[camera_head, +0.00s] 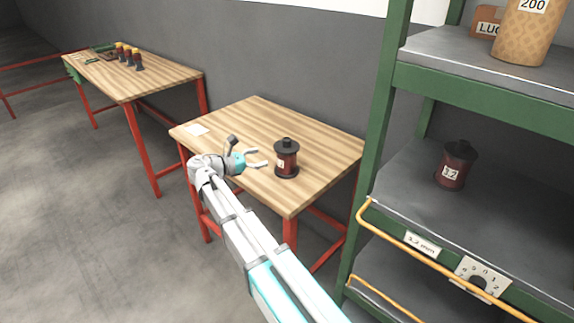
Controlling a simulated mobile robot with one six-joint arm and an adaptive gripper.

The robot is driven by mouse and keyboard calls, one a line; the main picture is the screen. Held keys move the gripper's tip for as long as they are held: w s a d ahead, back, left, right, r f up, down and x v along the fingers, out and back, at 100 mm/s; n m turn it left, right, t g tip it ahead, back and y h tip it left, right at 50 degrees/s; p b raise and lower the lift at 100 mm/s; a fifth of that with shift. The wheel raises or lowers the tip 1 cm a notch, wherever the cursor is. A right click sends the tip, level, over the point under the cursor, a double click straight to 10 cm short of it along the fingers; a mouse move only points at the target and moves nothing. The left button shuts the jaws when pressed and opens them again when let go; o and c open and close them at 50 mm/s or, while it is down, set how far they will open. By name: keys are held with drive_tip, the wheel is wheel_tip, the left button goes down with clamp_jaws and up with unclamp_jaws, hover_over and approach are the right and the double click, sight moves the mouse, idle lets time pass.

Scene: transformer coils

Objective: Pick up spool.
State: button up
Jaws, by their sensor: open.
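A dark red spool (287,160) with black end flanges and a small pale label stands upright on the near wooden table (320,150). My gripper (257,159) is open, just left of the spool, with its fingers pointing towards it. A small gap seems to show between the fingertips and the spool. Nothing is between the fingers. A second dark red spool (457,166), with a label that seems to read 3.2, stands on the middle level of the green shelf rack at right.
The green rack (378,140) with a yellow rail (440,262) stands right of the table. A labelled tan cylinder (531,32) and a box (487,20) are on its upper shelf. A paper (196,129) lies at the table's left. A farther table (150,75) holds several small items.

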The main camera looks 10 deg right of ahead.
drive_tip(key=a, duration=0.1)
drive_tip(key=w+a+r+n+t+h, duration=0.1)
drive_tip(key=shift+a+r, duration=0.15)
drive_tip(key=shift+a, duration=0.15)
drive_tip(key=shift+d, duration=0.1)
approach(287, 139)
drive_tip(key=shift+f+x, duration=0.2)
drive_tip(key=shift+x, duration=1.05)
drive_tip(key=shift+f+x, duration=0.15)
drive_tip(key=shift+x, duration=1.05)
drive_tip(key=shift+d, duration=0.2)
drive_tip(key=shift+x, duration=2.45)
drive_tip(key=shift+w+a, duration=0.1)
drive_tip(key=shift+w, duration=0.05)
clamp_jaws()
